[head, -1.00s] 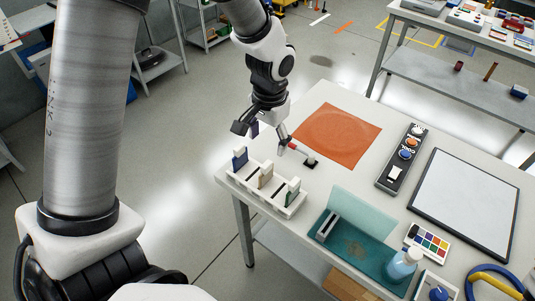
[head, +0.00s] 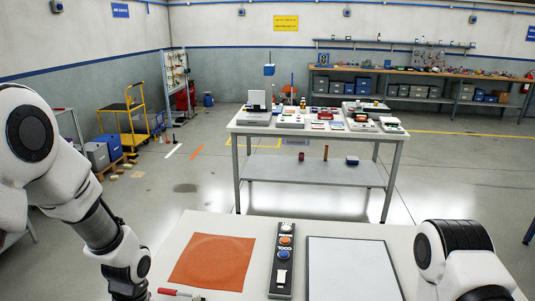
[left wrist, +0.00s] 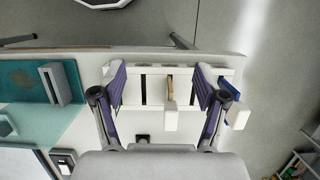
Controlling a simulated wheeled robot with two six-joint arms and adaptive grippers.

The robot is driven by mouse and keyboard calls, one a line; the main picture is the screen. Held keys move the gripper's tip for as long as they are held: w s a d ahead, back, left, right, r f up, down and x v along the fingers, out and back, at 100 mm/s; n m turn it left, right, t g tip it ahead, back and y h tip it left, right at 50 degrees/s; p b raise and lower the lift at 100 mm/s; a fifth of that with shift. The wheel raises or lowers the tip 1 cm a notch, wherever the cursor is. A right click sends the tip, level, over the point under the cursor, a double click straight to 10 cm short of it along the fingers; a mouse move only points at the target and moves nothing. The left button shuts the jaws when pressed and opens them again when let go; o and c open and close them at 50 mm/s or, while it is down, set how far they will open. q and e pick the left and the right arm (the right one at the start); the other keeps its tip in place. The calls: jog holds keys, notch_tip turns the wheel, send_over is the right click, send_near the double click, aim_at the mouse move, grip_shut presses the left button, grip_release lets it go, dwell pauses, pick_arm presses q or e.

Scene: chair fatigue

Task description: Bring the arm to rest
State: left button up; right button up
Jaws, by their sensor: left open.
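My left arm (head: 108,238) comes in from the left in the head view and reaches down past the bottom edge, so its gripper is cut off there. In the left wrist view my left gripper (left wrist: 160,90) is open, with its two purple fingers apart. A white slotted rack (left wrist: 150,72) lies beyond the fingers. A beige piece (left wrist: 170,84) stands in it between the fingers, not gripped. A blue piece (left wrist: 236,117) is just right of the right finger. My right arm (head: 455,255) shows at the lower right of the head view; its gripper is out of view.
The near table (head: 195,225) holds an orange mat (head: 213,262), a black button panel (head: 284,262), a framed white board (head: 352,270) and a red marker (head: 178,293). In the left wrist view a grey block (left wrist: 62,83) stands on a teal mat (left wrist: 25,80).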

pick_arm(q)
jog(key=s+d+f+n+g+b, duration=0.1)
jog(key=s+d+f+g, duration=0.15)
jog(key=s+f, duration=1.8)
jog(key=w+t, duration=0.5)
jog(key=w, duration=0.1)
jog(key=shift+f, duration=0.3)
jog(key=shift+t, duration=0.25)
